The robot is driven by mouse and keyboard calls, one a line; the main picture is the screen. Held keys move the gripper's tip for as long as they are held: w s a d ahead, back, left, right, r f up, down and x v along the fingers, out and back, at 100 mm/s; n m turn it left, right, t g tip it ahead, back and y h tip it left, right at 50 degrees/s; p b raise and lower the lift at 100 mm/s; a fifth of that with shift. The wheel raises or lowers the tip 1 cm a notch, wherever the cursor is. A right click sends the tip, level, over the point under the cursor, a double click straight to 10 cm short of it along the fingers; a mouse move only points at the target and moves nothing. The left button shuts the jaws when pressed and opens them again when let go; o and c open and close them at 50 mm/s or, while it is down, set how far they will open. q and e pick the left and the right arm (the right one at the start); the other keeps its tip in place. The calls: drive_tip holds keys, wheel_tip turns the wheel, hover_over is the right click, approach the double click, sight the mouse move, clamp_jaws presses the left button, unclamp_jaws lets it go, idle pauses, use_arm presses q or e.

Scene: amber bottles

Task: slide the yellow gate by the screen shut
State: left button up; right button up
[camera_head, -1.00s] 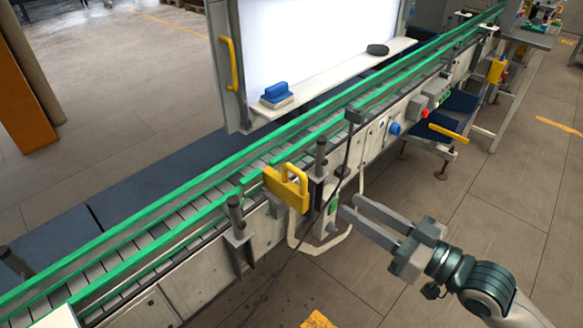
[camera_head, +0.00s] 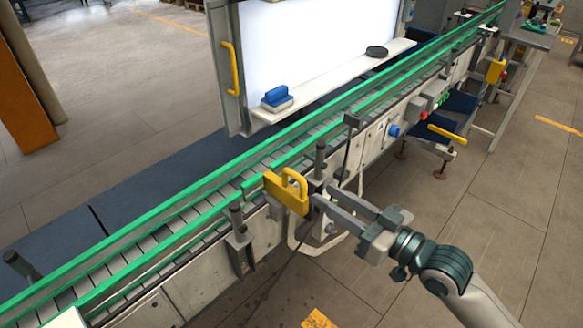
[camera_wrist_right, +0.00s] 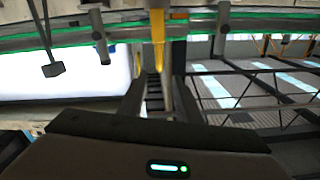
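The yellow gate (camera_head: 287,195), a plate with a loop handle, sits at the near green rail of the conveyor, in front of the white screen (camera_head: 310,45). A gap in the near rail shows beside it. My right gripper (camera_head: 322,194) is open and empty, its fingertips just right of the gate and close to it; contact cannot be told. In the right wrist view a yellow upright part (camera_wrist_right: 157,35), likely the gate's handle, shows ahead between the two finger lines. My left gripper is not in view.
The conveyor (camera_head: 150,240) runs diagonally, with dark posts (camera_head: 237,215) and (camera_head: 320,158) along its near side. A blue eraser (camera_head: 277,96) and a dark disc (camera_head: 376,52) rest on the screen's ledge. A blue bin (camera_head: 455,112) stands farther right.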

sight(299, 178)
drive_tip(key=p+x, duration=0.3)
drive_tip(key=x, duration=0.7)
drive_tip(key=shift+w+a, duration=0.4)
drive_tip(key=shift+w, duration=0.1)
clamp_jaws()
